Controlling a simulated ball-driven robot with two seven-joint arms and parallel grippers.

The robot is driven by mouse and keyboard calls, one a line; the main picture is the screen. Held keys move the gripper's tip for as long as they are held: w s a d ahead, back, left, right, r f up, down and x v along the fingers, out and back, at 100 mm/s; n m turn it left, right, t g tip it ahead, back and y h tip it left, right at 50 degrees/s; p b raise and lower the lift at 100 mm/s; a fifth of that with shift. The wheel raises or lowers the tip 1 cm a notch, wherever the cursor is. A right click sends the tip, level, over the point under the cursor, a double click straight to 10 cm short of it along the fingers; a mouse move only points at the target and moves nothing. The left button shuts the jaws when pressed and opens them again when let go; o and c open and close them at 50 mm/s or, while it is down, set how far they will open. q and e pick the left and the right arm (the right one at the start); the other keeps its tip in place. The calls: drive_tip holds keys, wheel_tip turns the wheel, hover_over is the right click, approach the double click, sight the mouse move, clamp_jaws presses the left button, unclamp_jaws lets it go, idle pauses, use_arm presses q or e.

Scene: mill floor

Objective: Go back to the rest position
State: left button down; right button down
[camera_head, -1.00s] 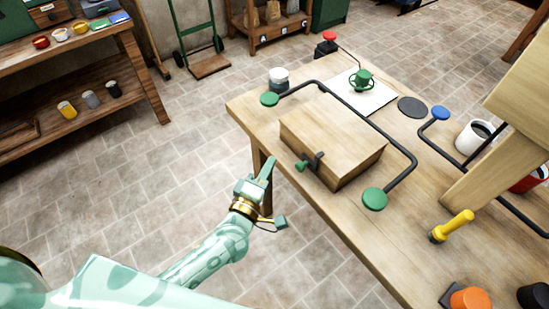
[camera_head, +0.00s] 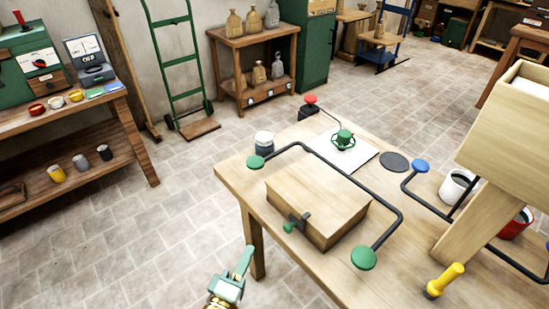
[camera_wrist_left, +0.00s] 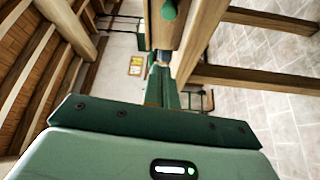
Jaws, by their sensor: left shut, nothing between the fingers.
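My left gripper (camera_head: 241,264) is low in the head view, in front of the table's near left corner and apart from the table. Its fingers are together with nothing between them. In the left wrist view the closed green fingers (camera_wrist_left: 168,85) point away from the camera, with wooden table parts beyond them. Most of my left arm is below the head view's lower edge. My right gripper is not in view.
The wooden table (camera_head: 235,180) holds a wooden box (camera_head: 318,210) with a green-knobbed latch, a bent black bar with green pads, and a yellow-handled tool (camera_head: 444,281). A shelf bench (camera_head: 125,110) stands at left. Tiled floor between them is clear.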

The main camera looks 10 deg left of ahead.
use_arm(q)
drive_tip(key=s+a+f+m+g, duration=0.25)
drive_tip(key=s+f+m, duration=0.25)
drive_tip(key=f, duration=0.4)
drive_tip(key=s+a+f+m+g, duration=0.1)
drive_tip(key=s+f+m+g, duration=0.35)
drive_tip(key=f, duration=0.55)
drive_tip(key=s+a+f+m+g, duration=0.1)
drive_tip(key=s+f+m+g, duration=0.2)
drive_tip(key=s+f+m, duration=0.45)
drive_tip(key=s+a+f+g+y, duration=0.1)
drive_tip(key=s+a+f+g, duration=0.1)
drive_tip(key=s+f, duration=0.2)
drive_tip(key=s+a+f+m+g+y, duration=0.1)
drive_tip(key=s+a+f+g, duration=0.2)
drive_tip(key=s, duration=0.7)
drive_tip(key=s+a+f+g+y, duration=0.1)
drive_tip(key=s+a+f+g, duration=0.1)
drive_tip(key=s+f, duration=0.3)
drive_tip(key=s+g, duration=0.1)
drive_tip(key=s, duration=0.1)
drive_tip(key=shift+s+a, duration=0.15)
drive_tip(key=shift+s, duration=0.25)
